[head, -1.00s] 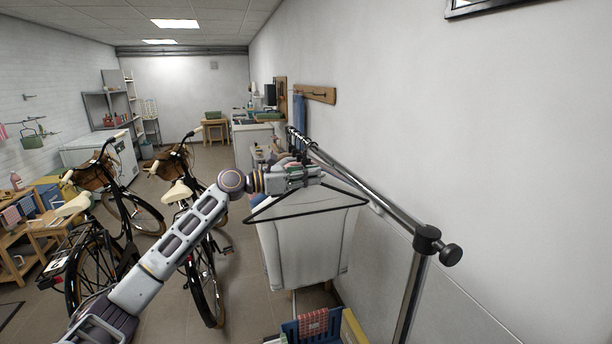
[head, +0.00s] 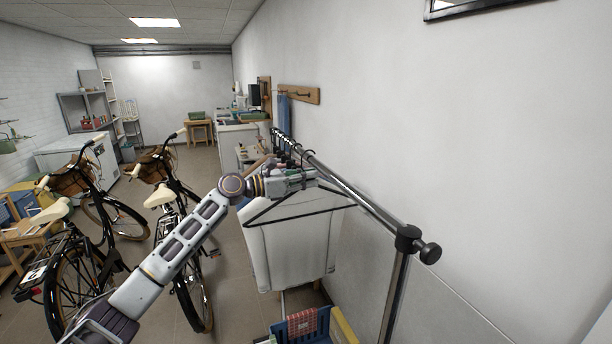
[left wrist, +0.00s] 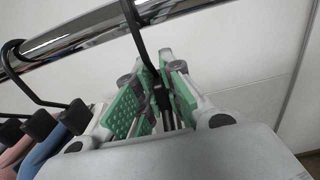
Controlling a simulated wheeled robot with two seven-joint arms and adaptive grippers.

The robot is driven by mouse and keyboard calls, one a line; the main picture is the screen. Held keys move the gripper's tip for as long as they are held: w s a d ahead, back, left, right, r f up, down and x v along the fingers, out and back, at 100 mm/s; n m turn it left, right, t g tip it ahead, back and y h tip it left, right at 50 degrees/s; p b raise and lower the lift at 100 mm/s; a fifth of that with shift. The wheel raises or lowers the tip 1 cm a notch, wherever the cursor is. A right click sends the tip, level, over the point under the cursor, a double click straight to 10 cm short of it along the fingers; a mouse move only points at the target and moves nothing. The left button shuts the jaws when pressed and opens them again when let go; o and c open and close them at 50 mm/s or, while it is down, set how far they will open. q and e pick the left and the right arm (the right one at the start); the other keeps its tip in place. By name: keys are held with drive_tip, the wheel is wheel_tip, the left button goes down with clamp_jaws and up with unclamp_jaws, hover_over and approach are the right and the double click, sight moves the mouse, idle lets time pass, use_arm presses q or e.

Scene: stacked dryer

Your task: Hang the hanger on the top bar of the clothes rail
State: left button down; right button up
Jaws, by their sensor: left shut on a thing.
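My left gripper (head: 312,179) is shut on a black hanger (head: 305,216), just below and left of the top bar (head: 362,202) of the clothes rail. The hanger's triangle hangs below the fingers in the head view. In the left wrist view the green-padded fingers (left wrist: 155,98) pinch the black hook stem (left wrist: 142,42). The stem rises in front of the chrome bar (left wrist: 80,38) and leaves the top of the picture. Whether the hook tip is over the bar cannot be told. My right gripper is not in view.
Several hangers hang farther along the bar, and clothes on them (left wrist: 62,148) show beside my fingers. The rail's end knob (head: 430,253) and post (head: 393,297) stand nearest. A wall lies right behind the rail. A blue crate (head: 290,329) is below; bicycles (head: 165,205) stand left.

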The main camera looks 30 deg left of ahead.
use_arm(q)
drive_tip(key=shift+f+p, duration=0.1)
drive_tip(key=shift+p, duration=0.25)
drive_tip(key=shift+f, duration=0.1)
drive_tip(key=c, duration=1.5)
unclamp_jaws()
drive_tip(key=shift+o, duration=0.2)
drive_tip(key=shift+s+a, duration=0.1)
drive_tip(key=shift+s, duration=0.05)
drive_tip(key=shift+v, duration=5.8)
